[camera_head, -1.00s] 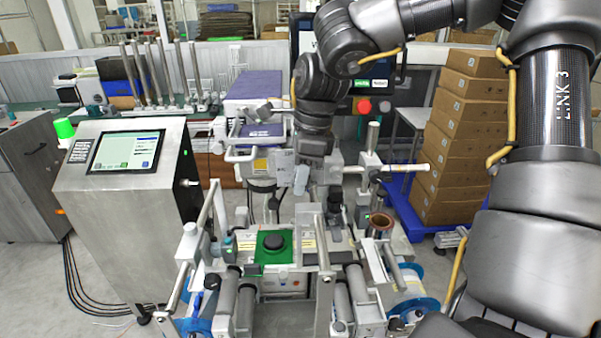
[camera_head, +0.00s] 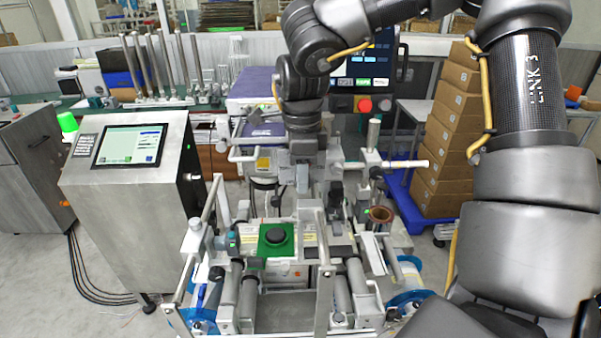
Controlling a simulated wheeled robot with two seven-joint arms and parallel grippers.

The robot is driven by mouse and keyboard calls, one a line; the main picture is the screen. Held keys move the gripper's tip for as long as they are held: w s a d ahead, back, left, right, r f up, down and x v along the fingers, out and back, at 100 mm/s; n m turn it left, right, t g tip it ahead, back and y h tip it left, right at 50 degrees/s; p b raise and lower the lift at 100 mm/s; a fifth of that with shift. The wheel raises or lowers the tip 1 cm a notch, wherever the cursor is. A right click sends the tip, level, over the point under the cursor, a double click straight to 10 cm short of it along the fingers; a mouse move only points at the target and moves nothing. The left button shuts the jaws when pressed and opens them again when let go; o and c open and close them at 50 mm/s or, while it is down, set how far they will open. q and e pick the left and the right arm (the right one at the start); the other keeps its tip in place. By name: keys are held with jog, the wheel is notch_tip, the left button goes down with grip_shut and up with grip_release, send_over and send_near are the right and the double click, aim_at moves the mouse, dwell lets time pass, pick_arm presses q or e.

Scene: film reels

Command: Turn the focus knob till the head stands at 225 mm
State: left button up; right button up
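My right arm comes in from the right and bends down over the film-reel machine. My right gripper (camera_head: 302,180) points down at the machine's middle, among grey metal parts; its fingers blend with them, so I cannot tell whether it is open or touches anything. A black round knob (camera_head: 275,237) sits on a green plate at the front of the machine, below and left of the gripper, apart from it. I cannot tell whether this is the focus knob. The head and its millimetre reading are not readable here. My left gripper is not in view.
A steel cabinet with a lit screen (camera_head: 130,146) stands at the left. A second panel with a red button (camera_head: 365,105) is behind the arm. Stacked cartons (camera_head: 445,150) stand at the right. A white-tipped bar (camera_head: 405,165) and upright posts surround the gripper.

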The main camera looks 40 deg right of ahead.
jog(key=shift+o, duration=0.4)
jog(key=shift+s+r, duration=0.15)
jog(key=shift+s, duration=0.15)
jog(key=shift+w, duration=0.2)
notch_tip(320, 180, up, 11)
jog(key=shift+f+p, duration=0.2)
jog(key=shift+p, duration=0.2)
